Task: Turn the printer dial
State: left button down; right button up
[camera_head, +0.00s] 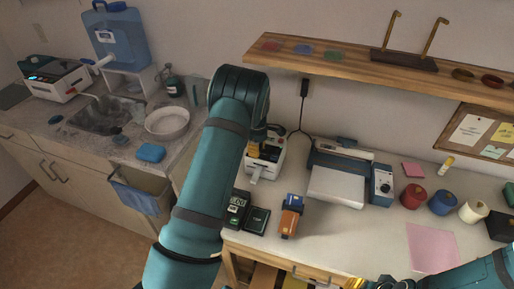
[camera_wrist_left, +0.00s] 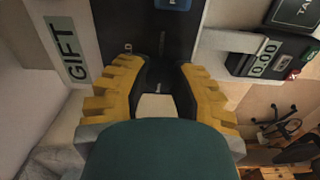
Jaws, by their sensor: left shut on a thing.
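The white label printer (camera_head: 266,152) stands at the left end of the right-hand counter, with a pale label hanging from its front. In the left wrist view a strip printed "GIFT" (camera_wrist_left: 66,47) shows at left, next to the dark panel (camera_wrist_left: 120,22). My left gripper (camera_wrist_left: 158,72) has its yellow ridged fingers on either side of a dark part, the printer dial (camera_wrist_left: 158,82), and is shut on it. The dial's markings are hidden or too small to read. In the head view my left forearm hides most of that grasp. My right gripper (camera_head: 378,284) is partly cut off at the bottom edge.
A larger white machine (camera_head: 338,187) with a blue knob box (camera_head: 381,186) stands to the right. A wooden shelf (camera_head: 355,58) overhangs the counter.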

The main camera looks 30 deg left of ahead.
pick_arm(q)
jog(key=shift+n, duration=0.5)
jog(key=c, duration=0.7)
grip_release()
jog(key=shift+c, duration=0.2)
notch_tip(320, 180, up, 12)
jog(key=shift+f, duration=0.1)
